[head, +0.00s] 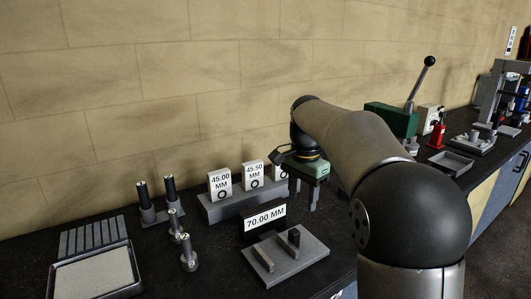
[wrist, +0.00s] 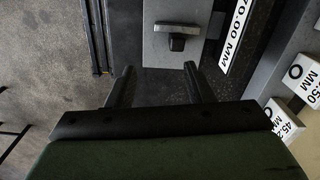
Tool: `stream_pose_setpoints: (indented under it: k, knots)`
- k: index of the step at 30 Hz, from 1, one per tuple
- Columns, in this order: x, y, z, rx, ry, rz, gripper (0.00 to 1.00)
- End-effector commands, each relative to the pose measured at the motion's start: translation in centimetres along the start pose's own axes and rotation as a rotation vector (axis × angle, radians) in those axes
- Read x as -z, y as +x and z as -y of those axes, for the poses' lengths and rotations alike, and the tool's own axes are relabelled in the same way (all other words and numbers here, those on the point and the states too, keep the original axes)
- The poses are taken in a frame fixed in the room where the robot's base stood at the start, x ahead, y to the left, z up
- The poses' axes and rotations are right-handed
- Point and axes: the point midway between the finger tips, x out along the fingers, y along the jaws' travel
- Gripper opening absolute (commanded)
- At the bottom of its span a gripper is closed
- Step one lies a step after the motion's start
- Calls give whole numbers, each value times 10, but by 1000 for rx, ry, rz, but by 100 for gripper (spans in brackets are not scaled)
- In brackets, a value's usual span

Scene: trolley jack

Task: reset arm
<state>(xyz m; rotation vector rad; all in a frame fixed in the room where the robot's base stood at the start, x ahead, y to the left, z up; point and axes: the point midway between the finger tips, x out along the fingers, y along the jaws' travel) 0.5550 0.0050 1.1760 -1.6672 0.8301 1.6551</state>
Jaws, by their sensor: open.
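My gripper (head: 304,200) has a green body and dark fingers that point down over the dark bench top. It hangs to the right of the label block. In the wrist view my gripper (wrist: 159,70) shows two fingers spread apart with nothing between them. Beyond the fingertips in that view is a grey fixture plate (wrist: 160,48) with a dark post on it. The same fixture plate (head: 310,252) lies in front of my gripper in the head view and carries two upright pieces. My arm reaches in from the right and hides part of the bench.
A "70.00 MM" sign (head: 265,219) stands behind the plate. A grey block (head: 225,208) holds white label cards. Several dark-topped pins (head: 171,189) and a shallow tray (head: 95,275) are at left. A green lever device (head: 390,118) and a red bottle jack (head: 437,135) stand at right.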

Motion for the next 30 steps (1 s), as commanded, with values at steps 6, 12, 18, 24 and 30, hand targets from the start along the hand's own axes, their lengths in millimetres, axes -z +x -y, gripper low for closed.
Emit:
stream_pose_setpoints:
  k: [6, 12, 18, 24, 30]
  knots:
    - [-70, 38, -96, 16, -386, -11, 47]
    - [-134, 96, -184, 22, -723, -28, 47]
    - [-169, 136, -233, 20, -908, -37, 47]
    - [-175, 144, -242, 19, -945, -38, 47]
    - [-175, 143, -241, 19, -943, -37, 47]
